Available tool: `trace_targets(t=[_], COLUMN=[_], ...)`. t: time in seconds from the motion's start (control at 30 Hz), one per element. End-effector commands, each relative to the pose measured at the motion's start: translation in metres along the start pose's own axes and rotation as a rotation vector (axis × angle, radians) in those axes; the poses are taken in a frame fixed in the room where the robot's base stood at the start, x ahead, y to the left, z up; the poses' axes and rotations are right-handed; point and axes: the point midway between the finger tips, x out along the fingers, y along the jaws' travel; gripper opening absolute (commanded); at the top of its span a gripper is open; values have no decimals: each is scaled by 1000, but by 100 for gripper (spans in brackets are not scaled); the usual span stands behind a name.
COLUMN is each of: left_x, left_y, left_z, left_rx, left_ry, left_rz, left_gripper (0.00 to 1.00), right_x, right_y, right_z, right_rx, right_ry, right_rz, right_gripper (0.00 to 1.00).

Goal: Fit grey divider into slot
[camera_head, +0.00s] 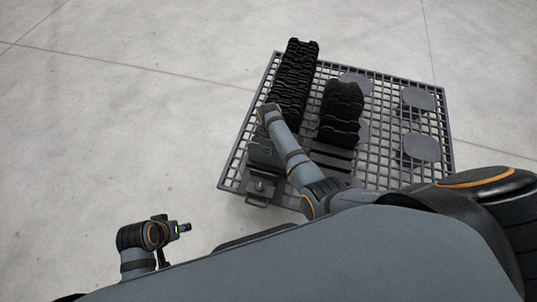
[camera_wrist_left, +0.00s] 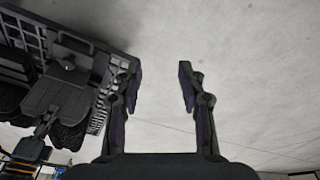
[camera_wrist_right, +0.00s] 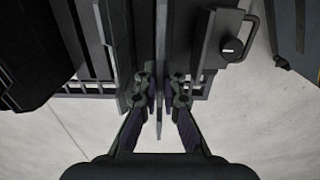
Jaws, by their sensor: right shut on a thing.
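My right gripper (camera_wrist_right: 161,88) is shut on a thin grey divider (camera_wrist_right: 160,118), seen edge-on between the fingers in the right wrist view. Its far part runs up between dark grey blocks, and I cannot tell whether it is in a slot. In the head view, my right arm reaches over the left part of the rack, and the fingers and divider are hidden there. My left gripper (camera_wrist_left: 158,78) is open and empty, over bare floor; in the head view it is low at the left (camera_head: 183,228), apart from the rack.
A dark grid rack (camera_head: 232,165) carries a long row of black pieces (camera_head: 297,65), a shorter row (camera_head: 340,110) and round grey discs (camera_head: 421,147). A grey block with a handle (camera_wrist_right: 215,30) is close right of my right fingers. Floor left of the rack is clear.

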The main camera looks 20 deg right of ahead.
Motion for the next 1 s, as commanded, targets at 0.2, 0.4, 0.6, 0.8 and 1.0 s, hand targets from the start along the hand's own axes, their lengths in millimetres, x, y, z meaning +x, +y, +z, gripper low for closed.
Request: trace_targets(t=[0.2,0.4,0.6,0.8,1.0], left_x=[21,40,36,35,34], left_y=[4,9,10,10,10], left_z=[3,-26,-40,-40,-45], left_rx=[-4,-15,-22,-22,-21], left_ry=[60,301,398,397,414], left_rz=[20,45,51,50,48], left_gripper=[40,40,40,40,40], right_x=[13,36,38,37,40], right_y=[5,6,6,6,6], right_z=[-3,-3,-3,-3,-3], right_rx=[0,0,0,0,0], right_ry=[1,0,0,0,0], right_rz=[2,0,0,0,0], right_gripper=[0,0,0,0,0])
